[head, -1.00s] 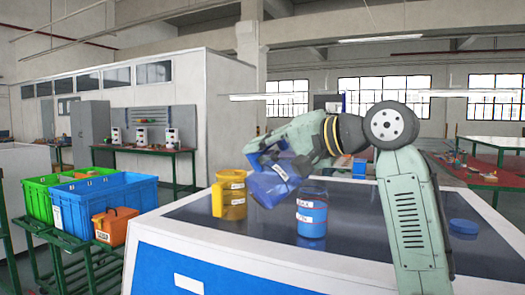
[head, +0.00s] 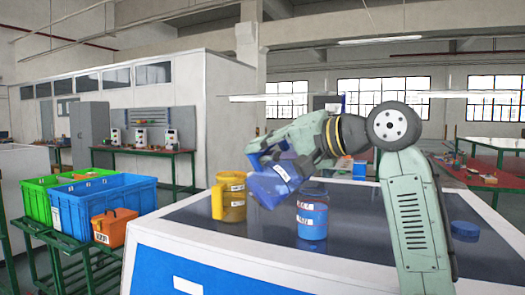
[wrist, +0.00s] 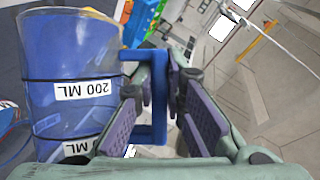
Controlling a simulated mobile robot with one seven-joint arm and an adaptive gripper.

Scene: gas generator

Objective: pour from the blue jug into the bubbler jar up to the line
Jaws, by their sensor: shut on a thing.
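The blue jug (head: 268,186) is held tilted above and left of the bubbler jar, its lower side near the jar's mouth. My gripper (head: 285,152) is shut on the jug's handle, which shows between the fingers (wrist: 160,85) in the wrist view. The jug (wrist: 70,65) fills the left of that view, with "200 ML" on its label. The bubbler jar (head: 312,219) stands upright on the dark bench top, a clear vessel with white labels and blue liquid inside. I cannot make out the fill line or any stream.
A yellow jug (head: 232,205) stands left of the jar. A blue round lid (head: 464,230) lies at the right of the bench top (head: 390,262). Green and blue crates (head: 105,210) and an orange box (head: 113,229) sit on a green cart at the left.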

